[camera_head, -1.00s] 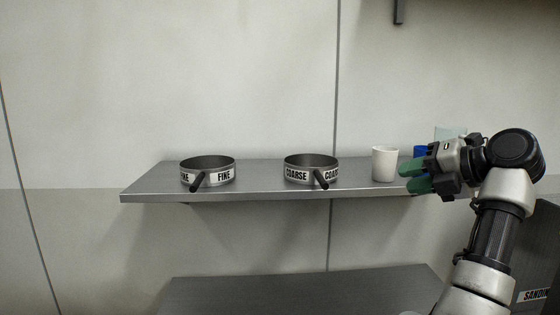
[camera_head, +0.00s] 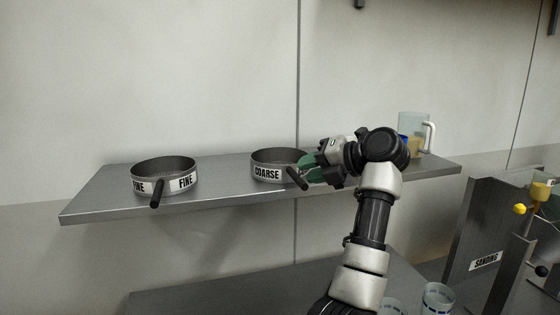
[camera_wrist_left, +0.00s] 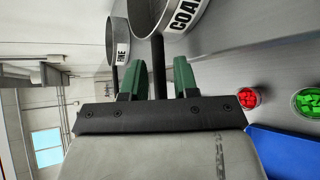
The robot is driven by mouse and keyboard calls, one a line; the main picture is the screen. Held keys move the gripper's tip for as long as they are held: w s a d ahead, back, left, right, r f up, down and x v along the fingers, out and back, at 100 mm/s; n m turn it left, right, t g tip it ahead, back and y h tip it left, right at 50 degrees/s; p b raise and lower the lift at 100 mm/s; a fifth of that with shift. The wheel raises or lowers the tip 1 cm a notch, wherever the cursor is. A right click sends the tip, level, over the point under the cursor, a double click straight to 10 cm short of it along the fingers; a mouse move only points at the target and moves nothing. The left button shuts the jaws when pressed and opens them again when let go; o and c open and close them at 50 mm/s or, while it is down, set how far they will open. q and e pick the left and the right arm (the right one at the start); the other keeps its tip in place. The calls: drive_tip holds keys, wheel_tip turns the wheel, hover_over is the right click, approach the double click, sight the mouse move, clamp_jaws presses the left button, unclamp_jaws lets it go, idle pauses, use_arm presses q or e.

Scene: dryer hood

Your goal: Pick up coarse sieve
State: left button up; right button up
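The coarse sieve (camera_head: 268,173) is a round dark metal pan with a white COARSE label, standing on the grey shelf (camera_head: 225,197). Its black handle (camera_head: 296,179) points out past the front edge of the shelf. My left gripper (camera_head: 307,170) is at this handle. In the left wrist view the handle (camera_wrist_left: 158,66) lies between the two green fingers of the left gripper (camera_wrist_left: 158,78), with a gap on each side. The sieve's right side is partly hidden behind the gripper in the head view. My right gripper is not in view.
The fine sieve (camera_head: 165,176) stands to the left on the same shelf. A clear pitcher (camera_head: 413,128) stands to the right, behind my arm. The wrist view shows a container of red pieces (camera_wrist_left: 249,98) and one of green pieces (camera_wrist_left: 308,102). A SANDING stand (camera_head: 470,235) is at right.

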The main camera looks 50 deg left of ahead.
sight(286, 171)
use_arm(q)
drive_tip(key=p+x, duration=0.1)
drive_tip(key=x, duration=0.3)
drive_tip(key=shift+s+r, duration=0.1)
drive_tip(key=shift+d, duration=0.15)
drive_tip(key=shift+c, duration=0.9)
clamp_jaws()
drive_tip(key=shift+r, duration=0.15)
